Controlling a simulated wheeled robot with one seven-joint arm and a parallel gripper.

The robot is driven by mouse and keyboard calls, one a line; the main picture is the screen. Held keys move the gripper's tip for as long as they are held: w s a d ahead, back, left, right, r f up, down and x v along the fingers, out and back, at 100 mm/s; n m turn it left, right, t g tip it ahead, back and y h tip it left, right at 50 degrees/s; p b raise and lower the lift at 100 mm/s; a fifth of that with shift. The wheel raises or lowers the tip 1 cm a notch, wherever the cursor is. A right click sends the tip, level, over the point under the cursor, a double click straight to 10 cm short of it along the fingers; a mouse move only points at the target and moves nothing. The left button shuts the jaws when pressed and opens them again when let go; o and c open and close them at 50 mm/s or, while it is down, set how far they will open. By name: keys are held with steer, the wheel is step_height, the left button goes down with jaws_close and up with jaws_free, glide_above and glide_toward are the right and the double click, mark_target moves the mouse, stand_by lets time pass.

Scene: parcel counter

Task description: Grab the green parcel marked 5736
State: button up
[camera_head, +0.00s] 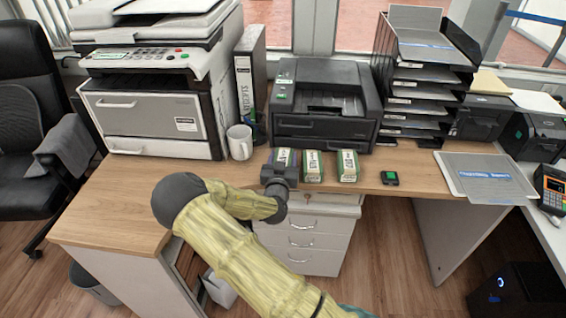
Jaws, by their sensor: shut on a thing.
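Three small parcels stand in a row near the front edge of the wooden desk. The middle parcel (313,166) and the right parcel (348,166) are green with white labels. The left parcel (285,156) shows a pale label with purple and green parts, and is mostly hidden behind my gripper. The numbers on the labels are too small to read surely. My gripper (281,165) is at the left parcel, shut on it, just left of the middle parcel. Its fingertips are largely hidden by its own dark body.
A white mug (239,142) stands left of the parcels. A black printer (324,105) is right behind them. The desk's left front (120,205) is clear.

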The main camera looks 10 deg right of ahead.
mark_target(282, 158)
step_height(282, 158, up, 18)
steer(key=p, duration=0.1)
steer(key=shift+p, duration=0.4)
steer(key=shift+a, duration=0.1)
stand_by(0.5)
